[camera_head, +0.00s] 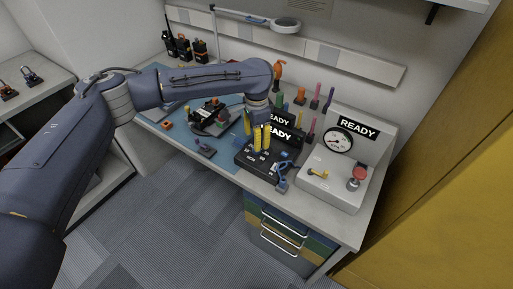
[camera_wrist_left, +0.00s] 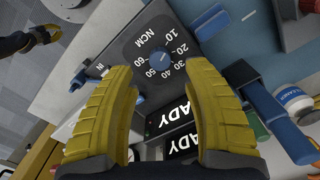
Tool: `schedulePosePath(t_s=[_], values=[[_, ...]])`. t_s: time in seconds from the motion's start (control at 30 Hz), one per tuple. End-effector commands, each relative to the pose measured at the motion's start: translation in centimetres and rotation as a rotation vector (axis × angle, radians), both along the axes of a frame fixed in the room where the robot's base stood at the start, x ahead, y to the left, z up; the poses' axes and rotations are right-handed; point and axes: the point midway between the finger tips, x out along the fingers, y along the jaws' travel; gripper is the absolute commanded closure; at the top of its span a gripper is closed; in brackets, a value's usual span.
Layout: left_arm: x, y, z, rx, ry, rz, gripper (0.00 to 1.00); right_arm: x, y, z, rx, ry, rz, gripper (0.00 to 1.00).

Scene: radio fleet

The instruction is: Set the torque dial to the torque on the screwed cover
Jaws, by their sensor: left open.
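The torque dial in the left wrist view is a blue knob (camera_wrist_left: 160,63) on a dark panel marked 10 to 60 and NCM. I cannot tell its exact setting. The dark box (camera_head: 253,158) that carries the panel stands on the bench in the head view. My left gripper (camera_head: 262,146) points down over it. Its yellow fingers (camera_wrist_left: 160,88) are open, one on each side of the knob's line, with nothing between them. A blue and yellow part that looks like my right gripper (camera_wrist_left: 42,36) shows over the floor. I cannot make out which cover bears the torque figure.
A grey tester (camera_head: 330,180) with a gauge, a red button and a READY display stands to the right. A dark fixture (camera_head: 208,122) stands on the blue mat to the left. Upright coloured tools (camera_head: 301,97) stand behind. Radios (camera_head: 184,48) stand at the back left.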

Motion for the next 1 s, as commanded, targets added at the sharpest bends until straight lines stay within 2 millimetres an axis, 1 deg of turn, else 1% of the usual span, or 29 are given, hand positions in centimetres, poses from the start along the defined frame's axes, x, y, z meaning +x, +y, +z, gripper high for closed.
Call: schedulePosePath(t_s=[0.03,0.2,0.4,0.6,0.9,1.0], values=[[-0.1,0.0,-0.9,0.000,0.003,0.001,0.50,0.0,0.0,0.0,0.000,0.000,0.000,1.00],[-0.1,0.0,-3.2,-0.001,0.003,0.001,0.50,0.0,0.0,0.0,0.000,0.000,0.000,1.00],[0.0,0.0,-4.9,-0.001,0.002,0.001,0.50,0.0,0.0,0.0,0.000,0.000,0.000,1.00],[0.0,0.0,-5.5,0.000,0.000,0.000,0.50,0.0,0.0,0.0,0.000,0.000,0.000,1.00],[0.0,0.0,-5.5,0.000,0.000,0.000,0.49,0.0,-0.1,0.0,-0.001,0.000,0.000,1.00],[0.0,0.0,-5.5,0.000,0.000,0.000,0.60,0.0,-0.1,0.0,-0.001,0.000,0.000,1.00]])
